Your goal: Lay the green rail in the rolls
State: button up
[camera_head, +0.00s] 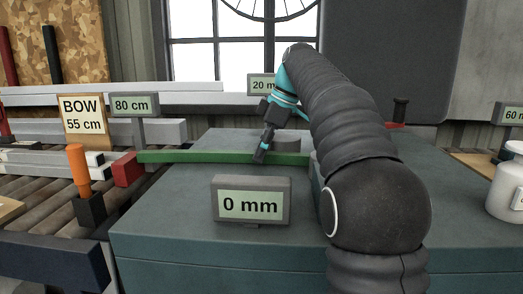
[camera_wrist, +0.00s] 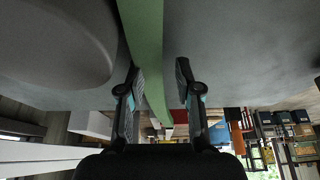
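The green rail (camera_head: 200,157) lies level across the teal-grey machine top, in front of a dark round roll (camera_head: 272,135). Its left end is at a red block (camera_head: 126,169); its right part goes behind my arm. My gripper (camera_head: 261,156) reaches down at the rail right of its middle. In the wrist view the rail (camera_wrist: 147,45) runs between my gripper's two fingers (camera_wrist: 160,78). The left finger is close to or touching the rail, and a gap shows at the right finger. A large grey round shape, seemingly the roll (camera_wrist: 50,45), is at the left. Other rolls are hidden.
A "0 mm" sign (camera_head: 250,203) stands at the machine's front. An orange-handled tool (camera_head: 80,172) and a roller conveyor (camera_head: 55,185) are at the left, with "BOW 55 cm" (camera_head: 83,115) and "80 cm" (camera_head: 132,105) signs. A white pot (camera_head: 506,190) stands at the right.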

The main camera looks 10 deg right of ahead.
aim_at(270, 154)
jog(key=shift+o, duration=0.6)
jog(key=p+v, duration=0.1)
jog(key=v, duration=0.4)
jog(key=shift+r+p, duration=0.25)
jog(key=shift+p, duration=0.1)
jog(key=s+d, duration=0.1)
jog(key=d, duration=0.2)
jog(key=s+d, duration=0.1)
jog(key=d, duration=0.3)
jog(key=s+d, duration=0.1)
jog(key=d, duration=0.3)
jog(key=shift+s+d+f, duration=0.15)
jog(key=shift+s+d, duration=0.05)
jog(key=shift+s, duration=0.15)
